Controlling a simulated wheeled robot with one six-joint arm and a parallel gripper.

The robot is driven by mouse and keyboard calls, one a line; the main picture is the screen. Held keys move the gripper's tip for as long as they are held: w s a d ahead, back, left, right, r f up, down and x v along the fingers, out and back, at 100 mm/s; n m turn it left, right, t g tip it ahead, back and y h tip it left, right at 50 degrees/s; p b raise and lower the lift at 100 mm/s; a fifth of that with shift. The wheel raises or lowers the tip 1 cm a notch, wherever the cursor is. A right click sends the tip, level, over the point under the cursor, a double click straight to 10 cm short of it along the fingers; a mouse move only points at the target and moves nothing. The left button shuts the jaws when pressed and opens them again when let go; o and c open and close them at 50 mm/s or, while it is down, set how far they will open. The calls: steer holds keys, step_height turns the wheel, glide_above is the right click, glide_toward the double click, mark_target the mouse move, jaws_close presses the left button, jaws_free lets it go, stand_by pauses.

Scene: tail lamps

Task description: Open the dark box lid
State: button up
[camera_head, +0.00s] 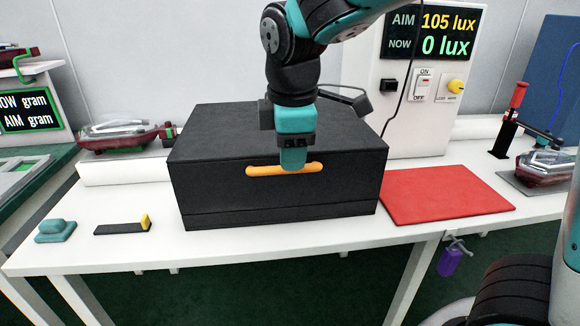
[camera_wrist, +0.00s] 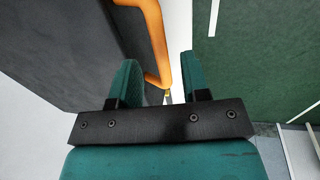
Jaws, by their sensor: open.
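The dark box (camera_head: 275,195) stands closed on the white table, with an orange handle (camera_head: 257,171) across the upper part of its front. My gripper (camera_head: 293,160) points down in front of the box at the middle of the handle. In the wrist view my gripper (camera_wrist: 162,85) has its two teal fingers apart. The orange handle (camera_wrist: 154,40) shows there beyond the fingertips, near the gap between them. I cannot tell whether the handle lies between the fingers. The dark box (camera_wrist: 60,50) fills the left of that view. My gripper hides part of the handle in the head view.
A red mat (camera_head: 440,195) lies right of the box. A lux panel (camera_head: 430,80) reading 0 lux stands behind. A teal block (camera_head: 56,230) and a dark piece with a yellow end (camera_head: 122,227) lie left. Tail lamps (camera_head: 122,135) (camera_head: 545,168) sit at both sides.

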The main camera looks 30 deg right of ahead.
steer(key=shift+w+d+f, duration=0.1)
steer(key=shift+w+f, duration=0.05)
steer(key=shift+f, duration=0.55)
steer(key=shift+w+f, duration=0.1)
steer(key=shift+f, duration=0.55)
jaws_close()
